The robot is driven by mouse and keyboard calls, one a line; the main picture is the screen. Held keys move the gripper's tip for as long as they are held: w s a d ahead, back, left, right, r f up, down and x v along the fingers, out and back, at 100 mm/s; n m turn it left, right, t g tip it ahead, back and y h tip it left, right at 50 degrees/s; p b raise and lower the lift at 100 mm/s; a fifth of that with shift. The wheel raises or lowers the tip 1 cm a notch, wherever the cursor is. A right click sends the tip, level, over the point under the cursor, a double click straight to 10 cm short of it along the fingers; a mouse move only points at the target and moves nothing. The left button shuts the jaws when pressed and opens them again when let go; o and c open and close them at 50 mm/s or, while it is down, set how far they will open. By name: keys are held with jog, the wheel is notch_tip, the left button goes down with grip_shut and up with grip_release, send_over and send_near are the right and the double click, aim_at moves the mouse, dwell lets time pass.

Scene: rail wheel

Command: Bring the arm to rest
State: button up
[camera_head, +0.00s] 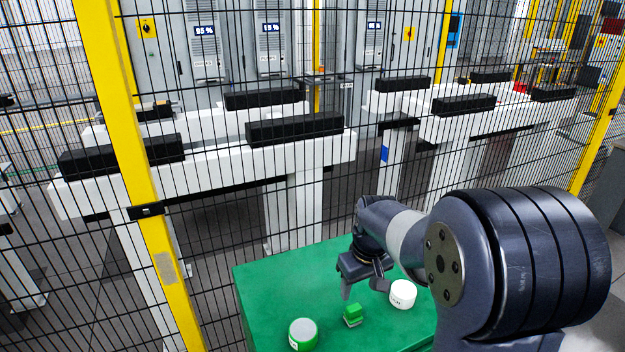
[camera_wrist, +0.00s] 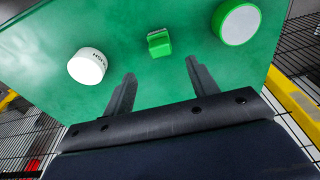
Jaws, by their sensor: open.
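My gripper (camera_head: 366,287) is above the green table (camera_head: 262,283) in the head view, its jaws apart and empty. In the wrist view my gripper (camera_wrist: 163,85) shows two dark fingers spread apart, with green surface between them. A small green block (camera_head: 353,314) is on the table near the fingertips; it also shows in the wrist view (camera_wrist: 159,43), just beyond the fingers. A white cylinder (camera_head: 403,293) stands beside the gripper on the right. A green-sided cylinder with a pale top (camera_head: 303,332) stands to the left. My arm reaches in from the right.
A wire mesh fence with yellow posts (camera_head: 139,170) stands behind the table. Beyond it are white stands (camera_head: 215,168) bearing black blocks (camera_head: 294,129) and grey cabinets with displays. The table's left part is bare.

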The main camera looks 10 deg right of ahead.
aim_at(354, 307)
jog(key=f, duration=0.6)
jog(key=w+f, duration=0.1)
jog(key=f, duration=0.3)
jog(key=shift+a, duration=0.25)
jog(key=shift+w+r, duration=0.15)
jog(key=shift+r, duration=1.25)
jog(key=shift+f, duration=0.1)
